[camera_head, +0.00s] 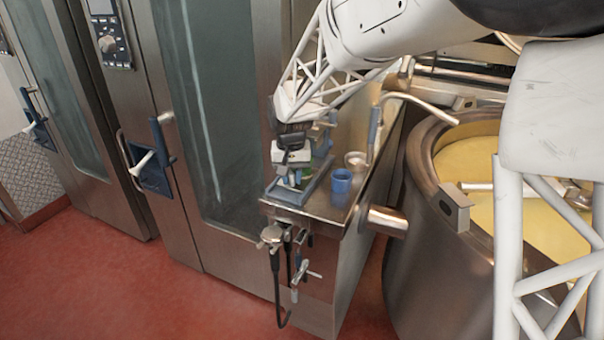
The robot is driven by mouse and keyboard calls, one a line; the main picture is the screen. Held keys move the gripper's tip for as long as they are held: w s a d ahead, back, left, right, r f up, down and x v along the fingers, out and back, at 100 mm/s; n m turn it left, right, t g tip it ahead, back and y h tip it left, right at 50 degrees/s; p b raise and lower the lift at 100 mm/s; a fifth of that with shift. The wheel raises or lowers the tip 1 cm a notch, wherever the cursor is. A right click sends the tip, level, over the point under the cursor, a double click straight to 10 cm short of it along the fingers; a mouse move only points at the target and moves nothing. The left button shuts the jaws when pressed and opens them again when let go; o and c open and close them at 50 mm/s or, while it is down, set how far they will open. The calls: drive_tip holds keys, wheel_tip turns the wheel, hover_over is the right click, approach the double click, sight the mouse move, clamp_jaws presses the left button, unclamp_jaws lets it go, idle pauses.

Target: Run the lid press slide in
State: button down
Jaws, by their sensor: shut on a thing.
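The lid press (312,190) stands on the small steel shelf between the oven and the kettle. It has a flat blue-grey base and a taller part behind, partly covered by my gripper. My gripper (290,168) comes down from above at the front left of the press, its fingers shut on a part low over the base. That part appears to be the slide, but my gripper hides most of it. A small green patch shows just beside the fingertips. How far the slide stands in or out cannot be told.
A blue cup (341,182) stands on the shelf close right of the press, with a small pale round dish (356,160) behind it. The large kettle (440,215) with yellow contents is at right. Oven doors (205,110) rise at left. A hose and taps (277,265) hang below the shelf.

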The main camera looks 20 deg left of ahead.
drive_tip(key=w, duration=0.3)
drive_tip(key=shift+w, duration=0.3)
drive_tip(key=c, duration=0.9)
unclamp_jaws()
drive_tip(key=shift+c, duration=0.2)
drive_tip(key=shift+r, duration=0.2)
drive_tip(key=shift+r, duration=3.75)
